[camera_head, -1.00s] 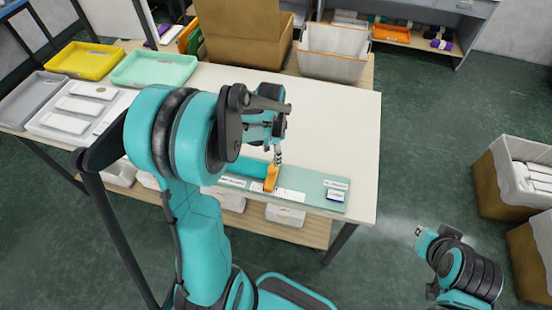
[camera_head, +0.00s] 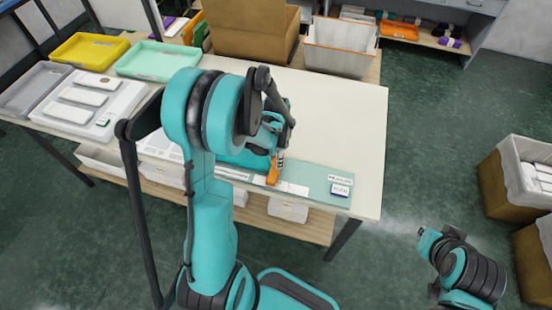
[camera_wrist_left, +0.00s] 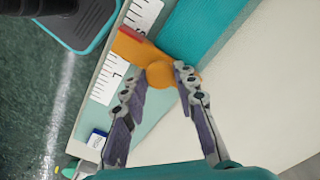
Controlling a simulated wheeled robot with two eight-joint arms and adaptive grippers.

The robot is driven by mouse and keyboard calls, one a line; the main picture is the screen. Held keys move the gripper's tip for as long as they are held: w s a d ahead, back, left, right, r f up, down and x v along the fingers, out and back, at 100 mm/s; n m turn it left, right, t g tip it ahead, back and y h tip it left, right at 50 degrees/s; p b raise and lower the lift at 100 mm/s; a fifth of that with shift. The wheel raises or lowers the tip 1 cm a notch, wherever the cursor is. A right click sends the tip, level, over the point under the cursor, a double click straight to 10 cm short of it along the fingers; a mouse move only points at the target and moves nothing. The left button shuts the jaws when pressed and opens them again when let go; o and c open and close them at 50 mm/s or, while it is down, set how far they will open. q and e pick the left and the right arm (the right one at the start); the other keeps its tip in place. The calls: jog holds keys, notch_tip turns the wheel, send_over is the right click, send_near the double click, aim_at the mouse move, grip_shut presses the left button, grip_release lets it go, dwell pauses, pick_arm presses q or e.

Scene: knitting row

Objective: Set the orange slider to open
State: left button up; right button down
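The orange slider (camera_head: 274,172) stands on a long pale green board (camera_head: 315,182) along the table's near edge. My left gripper (camera_wrist_left: 158,78) has one fingertip on each side of the knob. The right-hand finger seems to touch it; contact on the other side is unclear. In the head view my left gripper (camera_head: 279,156) is directly above the slider. My right gripper (camera_head: 424,238) is away from the table, its fingers too small to judge.
The cream tabletop (camera_head: 345,110) is clear at right. Yellow (camera_head: 90,50) and green trays (camera_head: 157,58) stand back left.

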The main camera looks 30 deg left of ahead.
pick_arm(q)
grip_shut()
jog(key=w+d, duration=0.1)
jog(key=d, duration=0.3)
jog(key=w+d+b, duration=0.1)
jog(key=d, duration=0.4)
jog(key=w+d, duration=0.1)
jog(key=d, duration=0.3)
jog(key=shift+w+d+b, duration=0.1)
jog(key=shift+d+b, duration=0.1)
jog(key=shift+b, duration=0.1)
jog(key=shift+d, duration=0.3)
jog(key=shift+w, duration=0.1)
jog(key=o, duration=0.9)
grip_release()
jog(key=shift+c, duration=0.2)
jog(key=shift+d, duration=0.15)
